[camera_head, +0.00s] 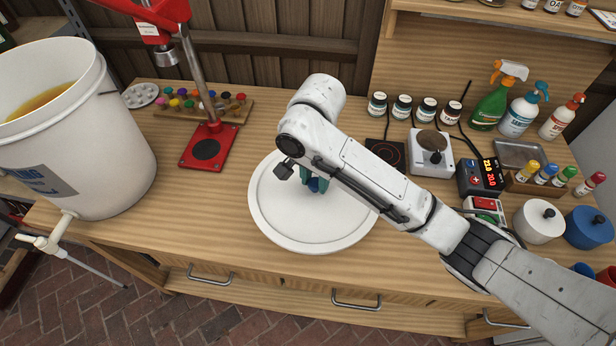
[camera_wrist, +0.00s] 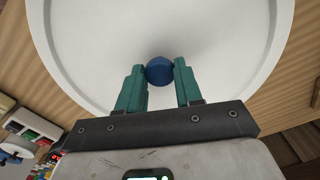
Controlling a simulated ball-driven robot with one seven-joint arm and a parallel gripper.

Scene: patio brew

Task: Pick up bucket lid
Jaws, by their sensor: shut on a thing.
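The bucket lid (camera_head: 290,232) is a large round white disc with a raised rim, in the middle of the workbench in the head view. A round blue knob (camera_wrist: 159,70) stands at its centre in the wrist view, where the lid (camera_wrist: 90,40) fills most of the picture. My gripper (camera_wrist: 159,78) has green fingers, one on each side of the knob, and is shut on it. In the head view my arm hides part of the lid and most of the knob. I cannot tell whether the lid rests on the bench or is slightly raised.
A white bucket (camera_head: 85,140) with amber liquid stands open at the left. Jars (camera_head: 402,107), spray bottles (camera_head: 490,105), a scale (camera_head: 431,160) and lidded pots (camera_head: 539,220) crowd the right. The bench front near the lid is clear.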

